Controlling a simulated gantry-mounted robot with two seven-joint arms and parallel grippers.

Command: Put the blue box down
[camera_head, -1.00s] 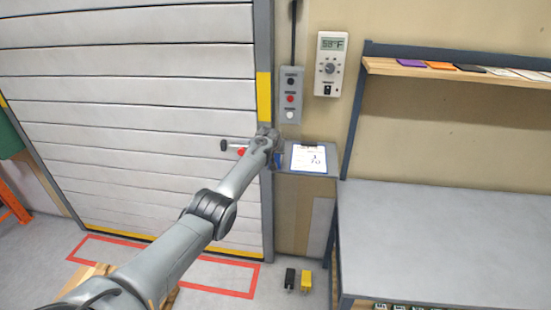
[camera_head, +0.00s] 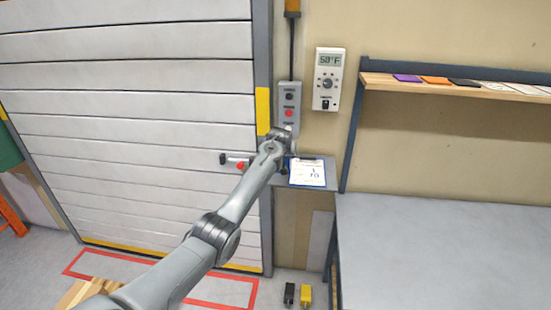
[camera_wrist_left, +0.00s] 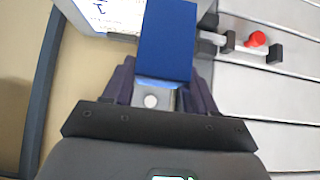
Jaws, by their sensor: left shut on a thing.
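The blue box (camera_wrist_left: 167,40) is in my left gripper (camera_wrist_left: 160,82), held between its two dark fingers in the left wrist view. In the head view my left gripper (camera_head: 281,143) is in front of the wall beside the roller door, at the left end of a small grey shelf. My own arm hides the fingers and the box there. I cannot tell whether the box touches the shelf. My right gripper is not in view.
A clipboard with white paper (camera_head: 307,172) lies on the small shelf, and also shows in the left wrist view (camera_wrist_left: 110,14). A button box (camera_head: 289,105) and thermostat (camera_head: 327,80) hang above. The door latch has a red knob (camera_head: 240,166). The grey workbench (camera_head: 440,245) is clear.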

